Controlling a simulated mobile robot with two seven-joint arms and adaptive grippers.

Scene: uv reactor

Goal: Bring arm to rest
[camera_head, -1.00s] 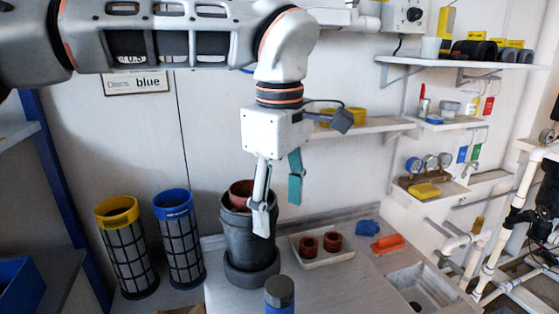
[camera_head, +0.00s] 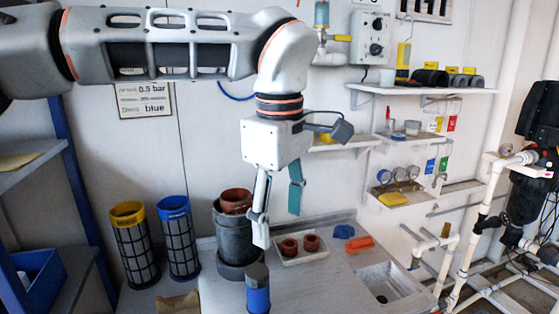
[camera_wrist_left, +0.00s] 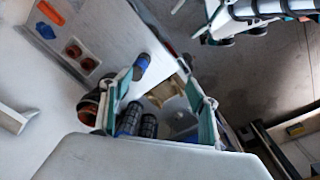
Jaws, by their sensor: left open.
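My left gripper (camera_head: 279,208) is open and points down from the wrist in the head view. One finger shows grey, the other teal. Nothing is between the fingers. It appears in front of the wall and at the right edge of the dark grey pot (camera_head: 233,237), which has a reddish-brown ring or cup (camera_head: 236,200) at its top. I cannot tell how far apart they are in depth. In the left wrist view the open fingers (camera_wrist_left: 160,105) frame the counter edge and floor.
Yellow-topped (camera_head: 133,245) and blue-topped (camera_head: 178,238) mesh cylinders stand left of the pot. A blue bottle (camera_head: 258,292) stands in front. A white tray (camera_head: 303,257) holds two reddish cups. A sink (camera_head: 385,282) lies right. Wall shelves (camera_head: 435,90) and white pipes (camera_head: 480,235) are further right.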

